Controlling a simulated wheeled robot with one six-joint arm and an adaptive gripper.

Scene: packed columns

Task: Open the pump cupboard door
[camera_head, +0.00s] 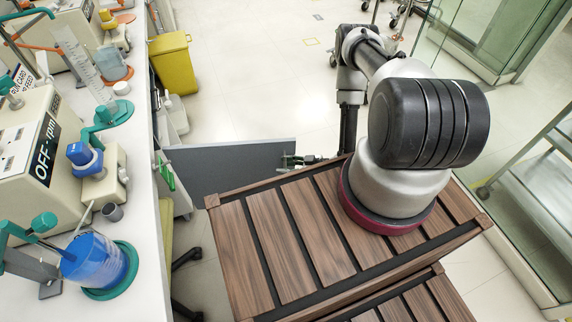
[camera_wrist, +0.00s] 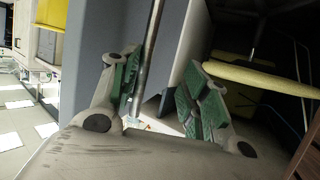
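The grey door panel (camera_head: 228,170) stands out from the bench side, swung away from the bench front, in the head view. It is a large blue-grey surface (camera_wrist: 96,38) in the wrist view. An upright metal bar (camera_wrist: 149,58), seemingly the door handle, runs between my gripper's fingers. My gripper (camera_head: 291,161) is at the panel's outer end. In the wrist view my gripper (camera_wrist: 163,98) has its green-padded fingers spread apart. The bar lies near the left finger; whether it touches cannot be told. The cupboard inside is not clearly seen.
A white bench (camera_head: 138,225) with lab apparatus runs along the left. A yellow bin (camera_head: 174,64) stands beyond the door. A yellow stool seat (camera_wrist: 256,78) is right of my gripper in the wrist view. A glass partition (camera_head: 480,35) stands at right. Floor beyond the door is mostly clear.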

